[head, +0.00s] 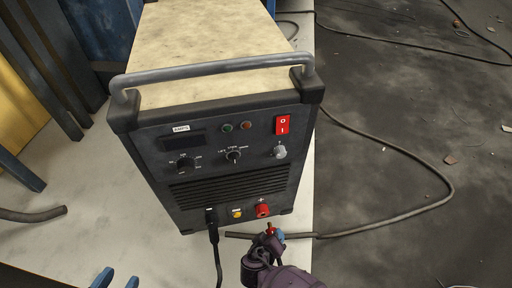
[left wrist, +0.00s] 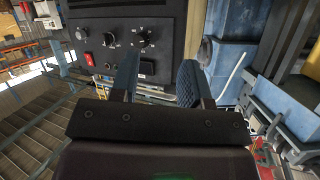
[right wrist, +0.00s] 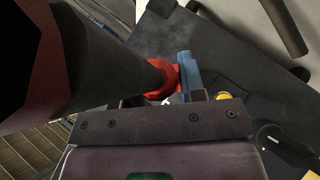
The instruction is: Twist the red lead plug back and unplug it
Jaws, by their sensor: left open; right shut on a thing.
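The dark welding machine (head: 225,160) stands on a pale tabletop, its front panel towards me. A red socket (head: 262,210) sits low on the panel, right of a yellow one. My right gripper (head: 272,234) is just below and in front of it, shut on the red lead plug (head: 269,228). A small gap seems to show between plug and socket. In the right wrist view the red plug (right wrist: 168,80) is against a blue finger; a large black cylinder hides much of it. My left gripper (head: 118,280) is open and empty at the lower left, away from the machine.
A black plug with its cable (head: 212,222) is in the panel's left socket. A dark cable (head: 440,200) loops across the floor on the right. Another cable end (head: 45,214) lies on the left of the tabletop. A grey handle bar (head: 215,68) spans the machine's upper front.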

